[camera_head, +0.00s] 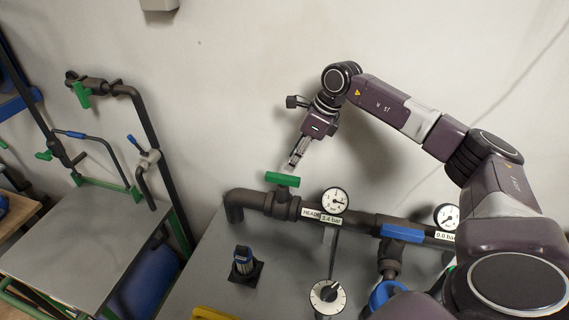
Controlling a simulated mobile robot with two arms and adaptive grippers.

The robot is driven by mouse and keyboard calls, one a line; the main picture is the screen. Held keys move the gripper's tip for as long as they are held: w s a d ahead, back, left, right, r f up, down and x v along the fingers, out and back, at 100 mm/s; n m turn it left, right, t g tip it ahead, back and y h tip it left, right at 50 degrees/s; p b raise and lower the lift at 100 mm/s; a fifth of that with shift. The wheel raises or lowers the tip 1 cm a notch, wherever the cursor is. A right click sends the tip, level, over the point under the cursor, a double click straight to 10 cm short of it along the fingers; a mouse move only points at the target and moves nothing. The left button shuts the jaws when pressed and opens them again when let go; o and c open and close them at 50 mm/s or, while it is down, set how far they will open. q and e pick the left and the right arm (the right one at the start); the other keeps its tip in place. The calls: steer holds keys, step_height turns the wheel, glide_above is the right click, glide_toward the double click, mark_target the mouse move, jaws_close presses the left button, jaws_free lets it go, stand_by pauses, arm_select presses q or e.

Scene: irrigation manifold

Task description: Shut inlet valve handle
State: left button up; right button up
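A green valve handle (282,179) sits on top of the dark pipe (252,199) at the left end of the manifold, lying roughly along the pipe. A blue valve handle (403,233) lies along the pipe further right, above a downward branch. No label that I can read names either one as the inlet. My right gripper (293,163) points down just above and behind the green handle, close to it; I cannot tell whether they touch. Its fingers look close together, but the gap is too small to judge. My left gripper is out of view.
Two gauges (335,201) (447,216) stand on the pipe, with tags reading 3.4 bar and 0.0 bar. A black-and-white dial (327,296) and a blue-topped fitting (243,262) are on the grey panel in front. A grey bench (70,240) with piping stands at left.

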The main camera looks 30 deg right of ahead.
mark_target(283, 176)
steer(key=shift+w+f, duration=0.15)
steer(key=shift+f, duration=0.2)
steer(key=p+x, duration=0.2)
steer(key=x, duration=0.4)
steer(key=shift+a+r+p, duration=0.1)
steer(key=shift+a+p, duration=0.1)
steer(key=shift+p, duration=0.1)
steer(key=shift+w+f, duration=0.1)
steer(key=shift+f, duration=0.4)
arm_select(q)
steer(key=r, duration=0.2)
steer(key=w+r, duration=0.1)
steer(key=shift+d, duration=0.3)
arm_select(e)
steer(key=shift+c, duration=0.5)
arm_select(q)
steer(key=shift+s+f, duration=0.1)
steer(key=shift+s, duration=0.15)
arm_select(e)
jaws_close()
